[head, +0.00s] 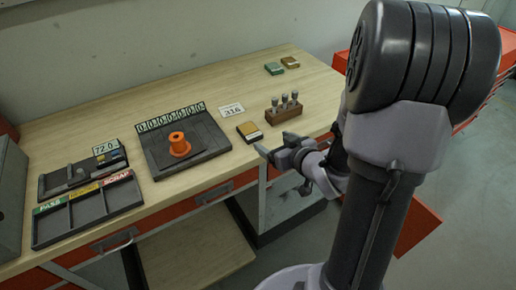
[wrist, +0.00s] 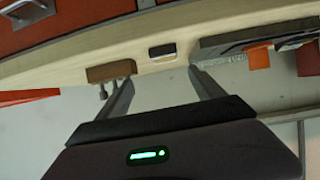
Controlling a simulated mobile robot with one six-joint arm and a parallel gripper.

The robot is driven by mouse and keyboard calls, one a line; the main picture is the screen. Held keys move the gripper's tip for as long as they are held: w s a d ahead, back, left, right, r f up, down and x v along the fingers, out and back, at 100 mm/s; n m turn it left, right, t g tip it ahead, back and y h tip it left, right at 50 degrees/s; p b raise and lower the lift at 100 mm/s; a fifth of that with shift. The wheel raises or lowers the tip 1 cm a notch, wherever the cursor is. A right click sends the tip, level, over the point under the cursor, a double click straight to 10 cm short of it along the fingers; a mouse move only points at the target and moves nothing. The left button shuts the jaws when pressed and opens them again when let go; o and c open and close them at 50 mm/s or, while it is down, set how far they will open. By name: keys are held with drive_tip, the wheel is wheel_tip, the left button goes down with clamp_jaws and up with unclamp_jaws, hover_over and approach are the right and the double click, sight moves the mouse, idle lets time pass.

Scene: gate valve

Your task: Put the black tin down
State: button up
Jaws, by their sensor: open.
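A small tin (head: 249,132) with dark sides and a yellow-tan top sits on the wooden bench near its front edge. It looks the likeliest match for the black tin. The wrist view shows a small black tin (wrist: 162,50) with a pale edge, beyond and between my fingertips. My gripper (head: 271,146) is at the bench's front edge, just in front of the tin and apart from it. In the wrist view my gripper (wrist: 160,76) has its two fingers spread, with nothing between them.
A wooden block with several pegs (head: 284,108) stands right of the tin. A dark board (head: 205,148) with an orange spool (head: 179,144) lies left. A green tin (head: 274,68) and a brown tin (head: 290,62) sit at the back. A sorting tray (head: 88,208) is far left.

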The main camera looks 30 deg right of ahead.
drive_tip(key=s+a+r+m+g+h, duration=0.35)
drive_tip(key=s+a+r, duration=0.3)
drive_tip(key=r, duration=0.35)
drive_tip(key=s+a+r+g+y, duration=0.2)
drive_tip(key=s+a+y, duration=0.3)
drive_tip(key=s+a, duration=0.8)
drive_tip(key=shift+a+r+m+g+y, duration=0.15)
drive_tip(key=shift+a+m+g+y, duration=0.25)
drive_tip(key=shift+a+g, duration=0.6)
